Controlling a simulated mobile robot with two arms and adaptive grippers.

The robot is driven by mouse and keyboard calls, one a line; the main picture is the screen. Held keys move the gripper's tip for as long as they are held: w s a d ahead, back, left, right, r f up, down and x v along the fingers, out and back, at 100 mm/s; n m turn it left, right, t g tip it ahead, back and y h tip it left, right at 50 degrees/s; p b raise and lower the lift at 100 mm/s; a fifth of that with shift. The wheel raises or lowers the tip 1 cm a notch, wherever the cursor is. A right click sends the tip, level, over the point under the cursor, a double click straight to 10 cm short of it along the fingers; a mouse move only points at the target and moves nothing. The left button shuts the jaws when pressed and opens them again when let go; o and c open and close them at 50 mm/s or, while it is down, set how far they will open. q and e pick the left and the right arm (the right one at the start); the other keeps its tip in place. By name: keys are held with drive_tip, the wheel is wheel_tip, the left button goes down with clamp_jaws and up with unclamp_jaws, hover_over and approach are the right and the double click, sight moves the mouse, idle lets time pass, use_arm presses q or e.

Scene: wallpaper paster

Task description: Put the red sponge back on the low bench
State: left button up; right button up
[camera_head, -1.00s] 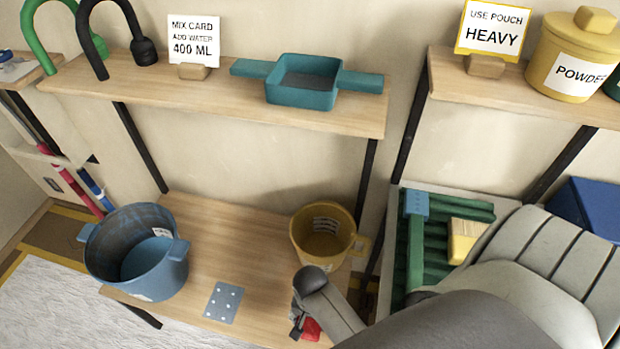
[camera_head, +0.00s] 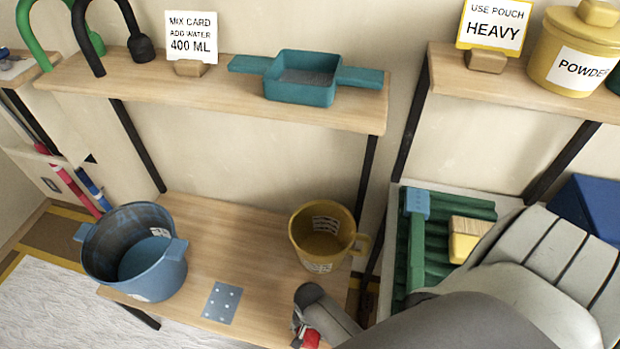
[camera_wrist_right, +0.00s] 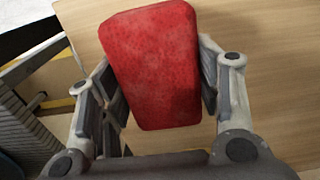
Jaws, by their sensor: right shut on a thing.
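The red sponge (camera_wrist_right: 152,65) is between the two fingers of my right gripper (camera_wrist_right: 160,85) in the right wrist view, and the gripper is shut on it. In the head view my right gripper (camera_head: 303,331) is at the front edge of the low bench (camera_head: 255,245), and only a small red part of the sponge (camera_head: 311,338) shows. The wood of the bench (camera_wrist_right: 262,70) lies behind the sponge in the wrist view. I cannot tell whether the sponge touches it. My left gripper is not in view.
A blue bucket (camera_head: 130,262) stands on the bench's left, and a yellow measuring cup (camera_head: 322,236) stands close behind my right gripper. A grey dotted plate (camera_head: 222,303) lies between them. A green ribbed tray (camera_head: 440,245) is to the right. The bench's middle is clear.

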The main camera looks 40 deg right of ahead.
drive_tip(key=shift+f, duration=0.3)
drive_tip(key=o, duration=1.1)
drive_tip(key=shift+c, duration=0.2)
drive_tip(key=shift+b, duration=0.6)
drive_tip(key=r, duration=0.3)
drive_tip(key=r+p, duration=0.1)
drive_tip(key=r, duration=0.3)
drive_tip(key=r+p, duration=0.1)
drive_tip(key=r, duration=0.3)
drive_tip(key=shift+a, duration=0.3)
